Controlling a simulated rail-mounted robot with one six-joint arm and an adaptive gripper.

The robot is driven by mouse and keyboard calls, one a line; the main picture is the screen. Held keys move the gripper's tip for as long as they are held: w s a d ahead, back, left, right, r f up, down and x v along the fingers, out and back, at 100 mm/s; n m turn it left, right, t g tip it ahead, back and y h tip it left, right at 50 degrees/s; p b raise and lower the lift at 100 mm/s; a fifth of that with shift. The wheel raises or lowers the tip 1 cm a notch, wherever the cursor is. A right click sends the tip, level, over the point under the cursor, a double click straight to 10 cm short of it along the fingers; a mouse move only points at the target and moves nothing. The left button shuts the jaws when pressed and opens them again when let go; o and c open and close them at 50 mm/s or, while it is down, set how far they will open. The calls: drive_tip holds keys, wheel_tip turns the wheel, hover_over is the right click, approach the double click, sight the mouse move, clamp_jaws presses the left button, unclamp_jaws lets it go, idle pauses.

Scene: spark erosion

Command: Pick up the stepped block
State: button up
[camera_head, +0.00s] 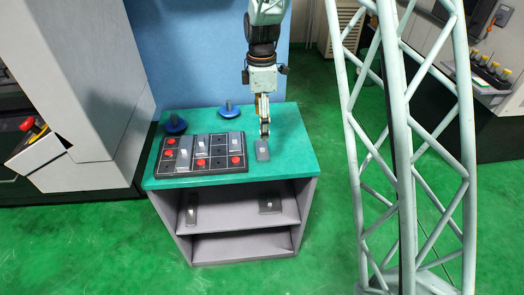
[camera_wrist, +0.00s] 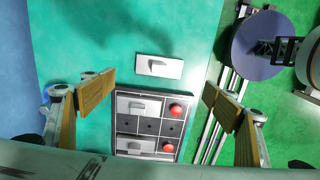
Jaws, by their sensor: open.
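The stepped block (camera_head: 262,151), a flat grey plate with a raised part, lies on the green tabletop to the right of the black tray. In the wrist view the block (camera_wrist: 172,70) looks pale and lies flat, just beyond the tray's edge. My gripper (camera_head: 264,131) is above the block, pointing down; the height gap is hard to judge. In the wrist view my gripper (camera_wrist: 160,92) is open, with its two fingers wide apart to the left and right of the block and nothing between them.
The black tray (camera_head: 209,171) holds several grey blocks and red knobs. The cabinet shelf (camera_head: 235,213) below carries two more blocks. The tabletop (camera_head: 291,140) right of the block is clear.

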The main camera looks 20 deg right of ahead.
sight(262, 145)
drive_tip(key=shift+f+b, duration=0.4)
drive_tip(key=shift+f, duration=2.9)
drive_tip(key=shift+f, duration=0.15)
drive_tip(key=shift+w+d+f+b, duration=0.1)
drive_tip(key=shift+f+b, duration=0.35)
drive_tip(key=shift+f, duration=2.05)
drive_tip(key=shift+c, duration=0.7)
drive_tip(key=c, duration=0.9)
drive_tip(key=shift+r, duration=0.15)
